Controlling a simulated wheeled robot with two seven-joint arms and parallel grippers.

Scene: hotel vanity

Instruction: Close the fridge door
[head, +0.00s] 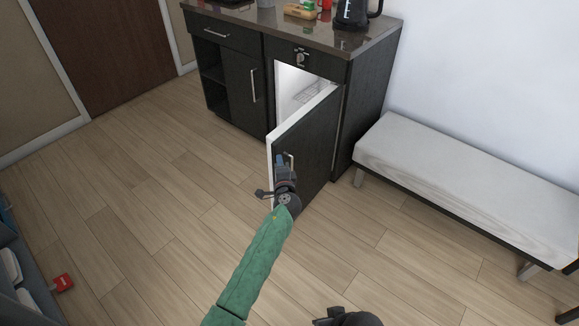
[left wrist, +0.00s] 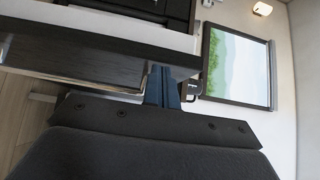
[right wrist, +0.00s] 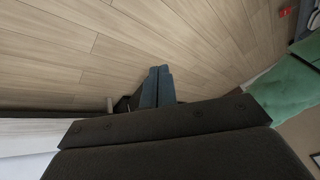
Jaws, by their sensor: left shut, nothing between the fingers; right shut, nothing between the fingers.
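The fridge door (head: 306,146), dark with a white inner edge, stands ajar at the lower right of the dark cabinet. The lit white fridge interior (head: 291,84) with a wire rack shows behind it. In the left wrist view the shut fingers (left wrist: 162,84) overlap the door's edge (left wrist: 100,42). My right gripper is shut and empty over the floor in the right wrist view (right wrist: 157,82).
A grey-topped bench (head: 470,180) stands right of the cabinet along the wall. A kettle (head: 352,12) and small items stand on the countertop (head: 385,32). A small red object (head: 63,283) lies at the lower left. The wooden floor left of the door is clear.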

